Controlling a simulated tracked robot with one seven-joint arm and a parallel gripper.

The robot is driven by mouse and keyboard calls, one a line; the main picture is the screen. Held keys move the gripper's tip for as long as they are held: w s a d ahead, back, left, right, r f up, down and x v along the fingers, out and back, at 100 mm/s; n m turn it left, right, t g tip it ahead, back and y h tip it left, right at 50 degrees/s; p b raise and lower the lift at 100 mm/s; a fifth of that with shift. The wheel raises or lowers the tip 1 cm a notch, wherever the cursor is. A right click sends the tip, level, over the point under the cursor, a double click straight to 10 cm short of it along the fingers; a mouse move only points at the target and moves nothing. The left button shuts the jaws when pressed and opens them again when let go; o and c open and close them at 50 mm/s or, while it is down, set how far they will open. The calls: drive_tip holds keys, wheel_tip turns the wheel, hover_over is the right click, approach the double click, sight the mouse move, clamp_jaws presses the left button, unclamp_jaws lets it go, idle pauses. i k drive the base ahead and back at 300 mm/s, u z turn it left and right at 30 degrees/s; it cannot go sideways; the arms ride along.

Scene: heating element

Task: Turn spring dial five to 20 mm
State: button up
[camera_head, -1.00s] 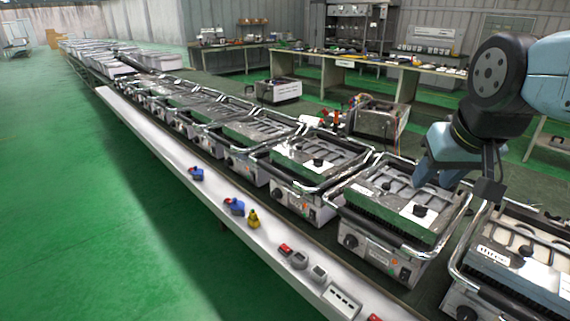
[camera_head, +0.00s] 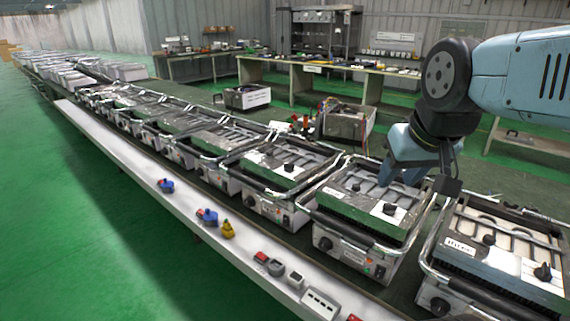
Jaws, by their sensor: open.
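A row of grill-like heating units stands on a long bench. The nearest full unit (camera_head: 335,211) has round black knobs on its top, one of them the knob (camera_head: 390,209) and another the knob (camera_head: 356,187), and a dark dial (camera_head: 325,244) on its front. The unit to its right (camera_head: 500,262) has top knobs (camera_head: 489,239) and (camera_head: 543,271). I cannot tell which is spring dial five, and no millimetre marks are legible. My gripper (camera_head: 400,180) is open above the back of the nearest full unit, apart from the front dials. Its tips are partly hard to make out.
A white ledge (camera_head: 130,150) runs along the bench front, with blue switches (camera_head: 207,216), a yellow one (camera_head: 228,229) and grey parts (camera_head: 294,280). Metal handles (camera_head: 410,240) frame the units. Green floor (camera_head: 60,230) is open at left.

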sight(289, 167)
drive_tip(key=k, duration=1.3)
drive_tip(key=u, duration=0.5)
drive_tip(key=i, duration=0.9)
drive_tip(key=u, duration=0.6)
drive_tip(key=i, duration=1.05)
drive_tip(key=z, duration=0.6)
drive_tip(key=i, duration=0.6)
drive_tip(key=z, duration=0.4)
drive_tip(key=k, duration=0.95)
drive_tip(key=z, duration=0.15)
drive_tip(key=i, duration=0.5)
